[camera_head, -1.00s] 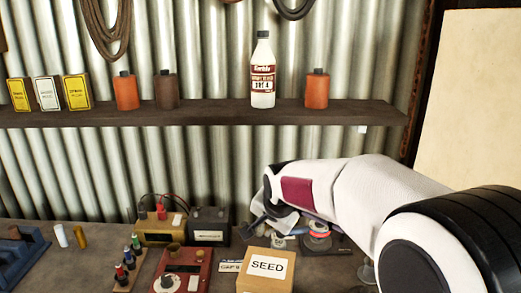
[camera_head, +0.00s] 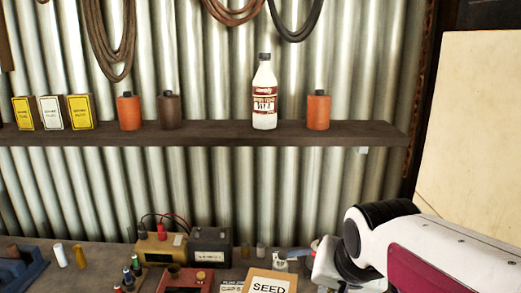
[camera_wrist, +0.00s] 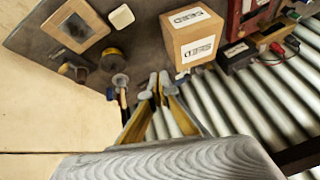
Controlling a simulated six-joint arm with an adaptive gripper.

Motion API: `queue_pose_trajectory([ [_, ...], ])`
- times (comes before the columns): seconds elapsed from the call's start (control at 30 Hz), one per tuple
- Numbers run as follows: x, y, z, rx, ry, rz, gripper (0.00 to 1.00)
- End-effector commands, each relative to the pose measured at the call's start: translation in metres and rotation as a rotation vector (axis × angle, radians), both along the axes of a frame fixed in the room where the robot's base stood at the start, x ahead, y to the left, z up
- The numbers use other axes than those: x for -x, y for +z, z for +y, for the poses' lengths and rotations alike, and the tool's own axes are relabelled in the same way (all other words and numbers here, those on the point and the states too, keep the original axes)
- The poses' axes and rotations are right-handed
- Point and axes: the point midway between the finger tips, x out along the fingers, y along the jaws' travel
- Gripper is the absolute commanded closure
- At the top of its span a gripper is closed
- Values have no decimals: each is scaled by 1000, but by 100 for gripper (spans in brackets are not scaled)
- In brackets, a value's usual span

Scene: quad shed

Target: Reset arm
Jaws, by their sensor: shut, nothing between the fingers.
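My gripper (camera_wrist: 158,84) shows in the wrist view with its two fingertips close together, shut and empty. It points over the bench edge zone, with the corrugated wall behind it and the SEED box (camera_wrist: 193,40) up and to the right. In the head view my white arm reaches in from the lower right. The gripper itself is out of sight there. The SEED box (camera_head: 268,282) shows at the bottom of the head view, left of my arm.
A shelf (camera_head: 215,134) holds a white bottle (camera_head: 265,95), an orange canister (camera_head: 318,107) and several small boxes. A black battery-like box (camera_head: 211,246) stands on the bench. A pale board (camera_head: 475,130) is at the right. A wooden frame (camera_wrist: 75,24) lies on the bench.

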Motion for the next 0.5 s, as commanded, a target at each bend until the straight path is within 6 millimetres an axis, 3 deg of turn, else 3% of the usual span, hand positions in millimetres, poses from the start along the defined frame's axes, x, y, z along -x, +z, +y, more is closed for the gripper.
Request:
queue_pose_trajectory([
  [0.5,110,-11,-34,111,133,19,100],
])
